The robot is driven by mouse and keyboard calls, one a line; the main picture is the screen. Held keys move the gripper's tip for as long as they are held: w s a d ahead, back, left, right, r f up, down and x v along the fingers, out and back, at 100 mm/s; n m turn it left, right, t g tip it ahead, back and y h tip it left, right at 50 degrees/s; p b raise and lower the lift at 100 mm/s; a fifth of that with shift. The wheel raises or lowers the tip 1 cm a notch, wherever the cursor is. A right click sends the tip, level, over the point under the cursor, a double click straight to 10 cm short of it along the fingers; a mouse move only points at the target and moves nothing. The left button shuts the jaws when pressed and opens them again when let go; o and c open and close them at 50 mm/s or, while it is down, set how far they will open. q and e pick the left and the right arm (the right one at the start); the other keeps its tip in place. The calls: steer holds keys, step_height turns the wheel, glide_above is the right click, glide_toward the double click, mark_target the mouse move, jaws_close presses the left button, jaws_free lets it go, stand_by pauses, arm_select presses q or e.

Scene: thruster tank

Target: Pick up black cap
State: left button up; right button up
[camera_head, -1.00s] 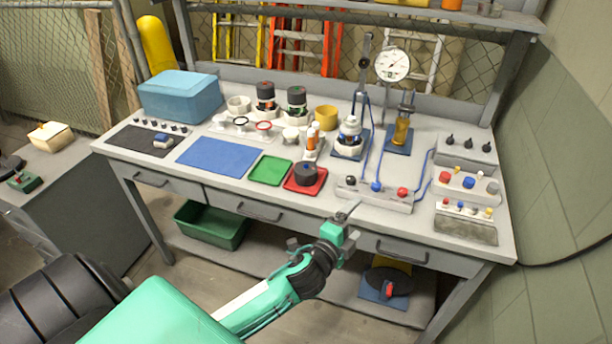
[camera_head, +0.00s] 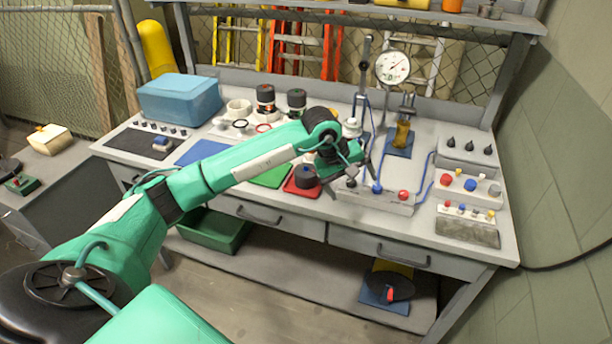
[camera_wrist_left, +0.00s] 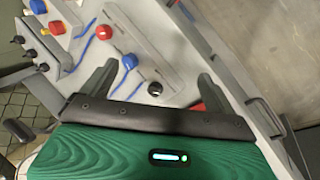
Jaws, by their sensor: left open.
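The black cap (camera_wrist_left: 155,88) is a small round black knob on a pale grey block (camera_wrist_left: 150,75). In the left wrist view it lies between my left gripper's two fingers (camera_wrist_left: 155,85), beyond their tips or level with them; I cannot tell which. In the head view, the black cap (camera_head: 351,183) sits at the left end of the same block, beside my open left gripper (camera_head: 350,180). The gripper is empty. My right gripper is not in view.
On the same block are a blue cap (camera_head: 376,189) and a red cap (camera_head: 403,195), with blue tubing behind. A red tray (camera_head: 290,190) holding a dark round part lies left of the gripper. Coloured knobs on blocks stand at the right.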

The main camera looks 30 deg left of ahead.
mark_target(306, 169)
arm_select(q)
steer(key=a+r+y, duration=0.5)
steer(key=a+y, duration=0.1)
steer(key=a, duration=0.7)
steer(key=shift+m+g, duration=0.3)
steer(key=shift+m, duration=0.1)
steer(key=x, duration=0.2)
steer(key=p+x, duration=0.1)
steer(key=x, duration=0.2)
steer(key=a+x, duration=0.1)
steer(key=x, duration=0.2)
steer(key=shift+w, duration=0.4)
steer(key=shift+w+f+p, duration=0.2)
steer(key=shift+f+p, duration=0.35)
steer(key=p+x, duration=0.1)
steer(key=x, duration=0.2)
steer(key=shift+w+d+f, duration=0.1)
steer(key=shift+f, duration=0.2)
steer(key=shift+w+f, duration=0.1)
steer(key=shift+f, duration=0.25)
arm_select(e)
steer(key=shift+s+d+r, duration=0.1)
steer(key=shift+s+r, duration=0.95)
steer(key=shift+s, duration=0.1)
arm_select(q)
steer(key=shift+c, duration=0.2)
steer(key=c, duration=1)
